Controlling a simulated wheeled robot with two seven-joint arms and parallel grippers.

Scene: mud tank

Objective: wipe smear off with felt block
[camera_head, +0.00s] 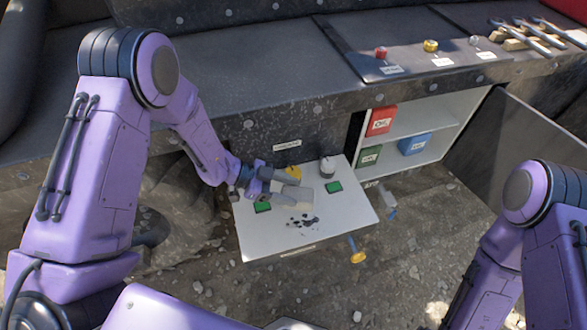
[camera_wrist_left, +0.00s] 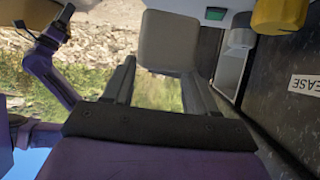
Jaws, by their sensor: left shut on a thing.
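My left gripper (camera_head: 279,185) is shut on a pale grey felt block (camera_head: 297,196) and holds it over the white panel (camera_head: 340,220). In the left wrist view the felt block (camera_wrist_left: 168,40) sits between the two fingertips (camera_wrist_left: 162,75). The dark smear (camera_head: 303,220), a cluster of black spots, lies on the panel just in front of the block. I cannot tell whether the block touches the panel. My right arm shows at the right edge of the head view, but its gripper is out of view.
Two green pads (camera_head: 333,187) (camera_head: 262,207), a grey-white round container (camera_head: 327,167) and a yellow object (camera_head: 292,172) are on the panel.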

